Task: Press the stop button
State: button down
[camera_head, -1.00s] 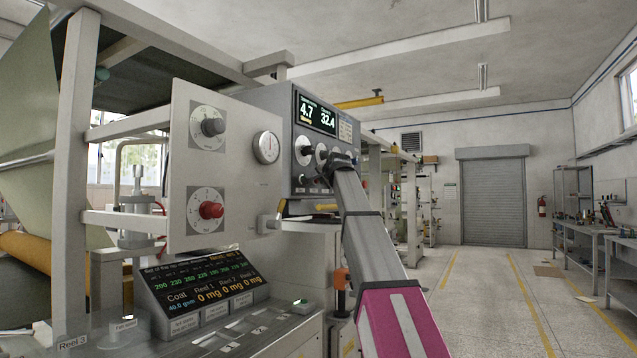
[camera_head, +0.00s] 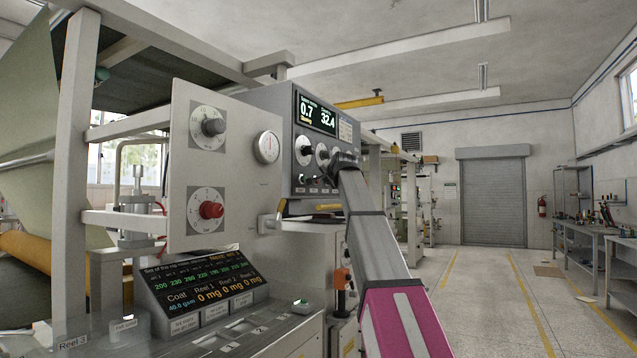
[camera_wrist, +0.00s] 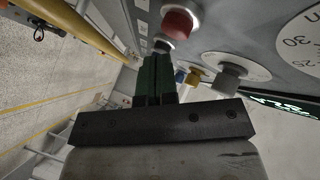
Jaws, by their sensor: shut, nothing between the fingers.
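The grey control box (camera_head: 300,135) stands left of centre in the head view, with a lit display (camera_head: 316,114), knobs and a row of small buttons (camera_head: 313,182). My arm reaches up to its right side. In the wrist view, my gripper (camera_wrist: 157,60) has its green fingers shut and empty, pointing at the panel. A small dark round button (camera_wrist: 163,45) lies just beyond the fingertips; I cannot tell whether they touch it. A larger red button (camera_wrist: 180,20) is beside it. A yellow-based knob (camera_wrist: 193,77) and a grey knob (camera_wrist: 228,74) are to the right. Button labels are unreadable.
A white panel (camera_head: 240,180) with a gauge and two knobs stands left of the box. Below it is a sloping console (camera_head: 205,290) with a lit screen. A yellow bar (camera_wrist: 60,18) runs at upper left in the wrist view.

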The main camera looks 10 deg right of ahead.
jog(key=s+d, duration=0.1)
jog(key=d, duration=0.1)
jog(key=s+d, duration=0.2)
dwell(0.4)
dwell(0.6)
jog(key=s+a+f+n+g+h, duration=0.1)
jog(key=s+f+n+g, duration=0.2)
jog(key=f, duration=2.2)
jog(key=s+f+n+g, duration=0.1)
jog(key=s+f+g, duration=0.3)
jog(key=f, duration=2)
jog(key=s+f+n+g, duration=0.2)
jog(key=s+f+g, duration=0.2)
jog(key=s+f, duration=1)
jog(key=s+f+n+g+h, duration=0.1)
jog(key=s+f+n+g, duration=0.2)
jog(key=s+f, duration=1.2)
notch_tip(320, 180, down, 4)
jog(key=shift+a+f+n+g+h, duration=0.25)
jog(key=shift+a+n+g+h, duration=0.1)
jog(key=shift+g, duration=0.25)
